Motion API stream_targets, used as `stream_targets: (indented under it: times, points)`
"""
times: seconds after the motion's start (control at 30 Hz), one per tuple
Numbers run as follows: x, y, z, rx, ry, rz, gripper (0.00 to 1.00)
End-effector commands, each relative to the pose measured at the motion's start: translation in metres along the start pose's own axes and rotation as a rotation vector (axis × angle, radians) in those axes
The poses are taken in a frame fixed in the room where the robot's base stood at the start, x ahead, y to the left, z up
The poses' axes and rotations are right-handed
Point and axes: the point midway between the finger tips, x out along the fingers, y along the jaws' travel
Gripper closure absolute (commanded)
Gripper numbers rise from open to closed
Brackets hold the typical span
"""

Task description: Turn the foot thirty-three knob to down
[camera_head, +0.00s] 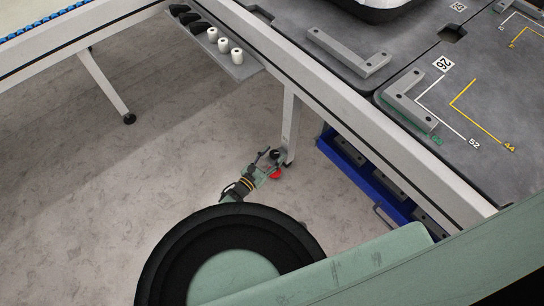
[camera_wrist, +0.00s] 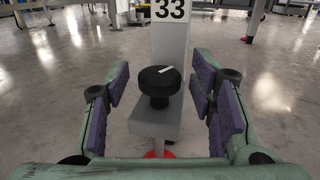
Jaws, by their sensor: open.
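The black round knob (camera_wrist: 160,82) with a white mark on its top stands on a grey block in front of the post labelled 33 (camera_wrist: 171,10) in the wrist view. The mark runs slantwise across the top. My gripper (camera_wrist: 160,108) is open, with a purple-padded finger on each side of the knob and clear gaps between. In the head view my gripper (camera_head: 268,160) is low at the foot of the table leg (camera_head: 290,125). The knob (camera_head: 275,154) shows there only as a small dark shape, partly hidden by the fingers.
A red disc (camera_head: 276,173) lies at the leg's base. Blue drawers or bins (camera_head: 345,160) stand right of the leg under the table. A grey shelf (camera_head: 240,68) with white and black pieces sticks out above. The floor (camera_head: 150,150) to the left is clear.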

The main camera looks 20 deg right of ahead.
Motion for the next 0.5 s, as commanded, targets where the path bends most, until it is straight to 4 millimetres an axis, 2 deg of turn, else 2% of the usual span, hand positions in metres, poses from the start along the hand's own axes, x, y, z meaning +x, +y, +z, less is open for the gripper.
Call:
stream_targets:
  times: [0.17,0.5]
  points:
    - [-0.0001,0.0002,0.0003,0.0,0.0,0.0,0.49]
    - [-0.0004,0.0004,0.0001,0.0,0.0,0.001,0.71]
